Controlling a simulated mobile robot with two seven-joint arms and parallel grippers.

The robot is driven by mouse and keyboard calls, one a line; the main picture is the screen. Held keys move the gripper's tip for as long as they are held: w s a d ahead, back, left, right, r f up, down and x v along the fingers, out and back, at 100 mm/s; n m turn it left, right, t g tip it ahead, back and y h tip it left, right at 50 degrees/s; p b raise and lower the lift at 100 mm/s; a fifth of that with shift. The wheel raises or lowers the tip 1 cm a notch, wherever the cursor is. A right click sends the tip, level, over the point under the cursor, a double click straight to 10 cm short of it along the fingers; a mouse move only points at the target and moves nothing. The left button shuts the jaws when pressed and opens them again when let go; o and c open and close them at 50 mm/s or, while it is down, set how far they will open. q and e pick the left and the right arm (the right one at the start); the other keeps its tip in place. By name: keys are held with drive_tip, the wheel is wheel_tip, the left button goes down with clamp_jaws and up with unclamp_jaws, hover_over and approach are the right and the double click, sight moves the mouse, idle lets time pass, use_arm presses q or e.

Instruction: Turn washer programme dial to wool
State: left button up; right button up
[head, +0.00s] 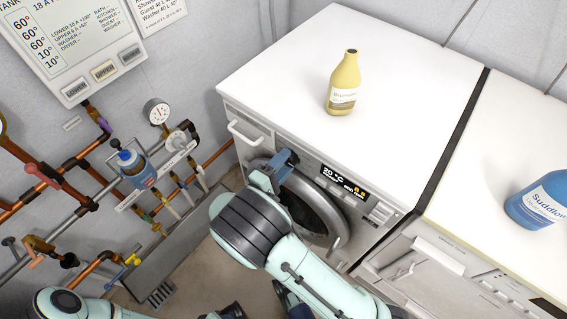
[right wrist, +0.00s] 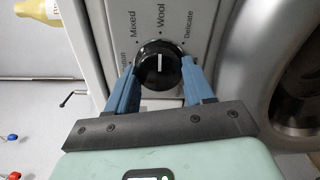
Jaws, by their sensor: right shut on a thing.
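The washer (head: 375,75) is the white machine with a round door (head: 335,215) and a lit display (head: 345,182). In the right wrist view its black programme dial (right wrist: 158,66) has a white pointer line that points up toward the word Wool. Mixed is printed to the left of Wool and Delicate to the right; another label at far left is partly hidden. My right gripper (head: 284,158) is at the washer's front panel and hides the dial in the head view. Its blue fingers (right wrist: 160,80) are shut on both sides of the dial.
A yellow bottle (head: 344,85) stands on the washer top. A second white machine (head: 480,230) with a blue bottle (head: 540,200) adjoins on the right. Pipes, valves and a gauge (head: 157,111) line the left wall. The washer's drawer handle (head: 243,134) sticks out near my right gripper.

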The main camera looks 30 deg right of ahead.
drive_tip(key=shift+f, duration=0.1)
idle(0.3)
drive_tip(key=o, duration=1)
drive_tip(key=shift+o, duration=0.2)
use_arm(q)
drive_tip(key=shift+s+d+r+p, duration=0.2)
drive_tip(key=shift+s+r+p, duration=0.15)
drive_tip(key=shift+s+r, duration=0.15)
use_arm(e)
drive_tip(key=v, duration=1.3)
drive_tip(key=shift+a, duration=0.25)
